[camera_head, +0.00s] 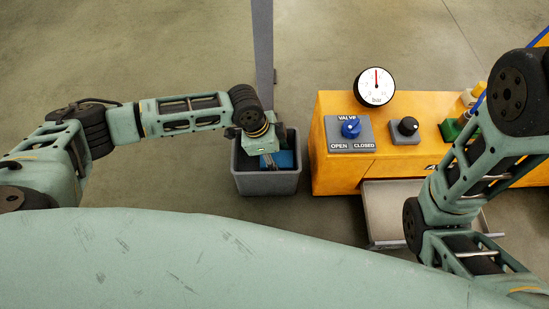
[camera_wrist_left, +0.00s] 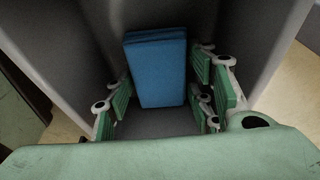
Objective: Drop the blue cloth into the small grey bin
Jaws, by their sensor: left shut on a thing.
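The small grey bin (camera_head: 268,184) stands on the floor left of the yellow cabinet. My left gripper (camera_head: 268,160) reaches down into the bin's mouth from above. It is shut on the blue cloth (camera_head: 284,159), a folded block partly hidden by the gripper in the head view. In the left wrist view the blue cloth (camera_wrist_left: 157,70) sits between the green finger pads, with the grey bin walls (camera_wrist_left: 250,30) around it. I cannot tell whether the cloth touches the bin's floor. My right arm shows at the right, but its gripper is out of view.
The yellow cabinet (camera_head: 335,175) close to the bin's right carries a blue valve knob (camera_head: 351,127), a black knob (camera_head: 407,126) and a round gauge (camera_head: 375,87). A grey tray (camera_head: 385,215) juts out below. A grey post (camera_head: 262,40) stands behind the bin. Floor left of the bin is clear.

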